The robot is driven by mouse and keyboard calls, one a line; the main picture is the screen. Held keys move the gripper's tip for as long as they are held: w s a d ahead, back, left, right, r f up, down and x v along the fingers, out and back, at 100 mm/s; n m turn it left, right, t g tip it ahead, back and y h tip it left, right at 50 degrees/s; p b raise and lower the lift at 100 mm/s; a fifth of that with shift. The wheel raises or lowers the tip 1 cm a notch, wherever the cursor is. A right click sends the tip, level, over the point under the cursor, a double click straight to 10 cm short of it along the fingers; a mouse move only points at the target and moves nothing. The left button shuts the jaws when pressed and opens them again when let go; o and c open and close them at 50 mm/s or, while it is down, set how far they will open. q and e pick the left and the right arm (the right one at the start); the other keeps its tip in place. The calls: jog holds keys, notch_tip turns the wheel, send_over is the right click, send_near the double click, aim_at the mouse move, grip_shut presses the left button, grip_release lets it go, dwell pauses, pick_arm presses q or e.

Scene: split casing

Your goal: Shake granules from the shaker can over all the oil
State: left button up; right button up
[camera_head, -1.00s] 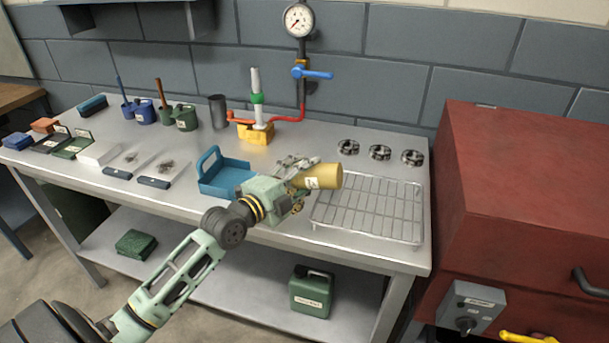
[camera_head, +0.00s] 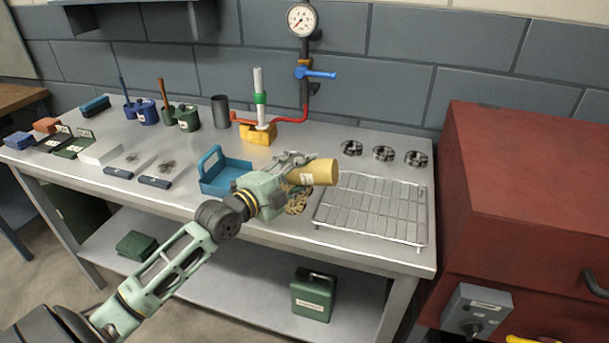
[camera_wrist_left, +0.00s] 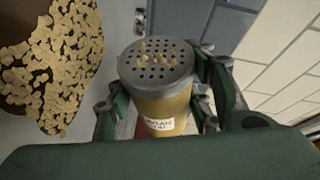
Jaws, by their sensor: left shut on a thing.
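My left gripper (camera_head: 288,172) is shut on the shaker can (camera_head: 321,173), a yellow-tan cylinder held tilted over the bench, left of the wire rack. In the left wrist view the can (camera_wrist_left: 163,104) has a grey perforated lid with a few granules on it and a white label. Tan granules (camera_head: 298,203) lie on the bench top below the gripper. In the left wrist view the granules (camera_wrist_left: 62,70) cover much of a dark brown oil patch (camera_wrist_left: 14,22), part of which shows bare at the left edge. My right gripper is not in view.
A wire rack (camera_head: 372,208) lies right of the can, with several metal rings (camera_head: 383,153) behind it. A blue dustpan-like tray (camera_head: 225,177) stands left of the gripper. A yellow-based valve fixture (camera_head: 258,134) with red pipe stands behind. A red cabinet (camera_head: 520,200) borders the right.

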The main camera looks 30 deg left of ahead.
pick_arm(q)
jog(key=shift+s+a, duration=0.1)
jog(key=shift+a, duration=0.3)
jog(key=shift+r, duration=0.1)
jog(key=shift+s+d, duration=0.15)
jog(key=shift+s, duration=0.4)
jog(key=shift+w, duration=0.6)
jog(key=shift+s+p, duration=0.45)
jog(key=shift+s, duration=0.2)
jog(key=shift+w, duration=0.65)
jog(key=shift+a+b, duration=0.3)
jog(key=shift+b, duration=0.05)
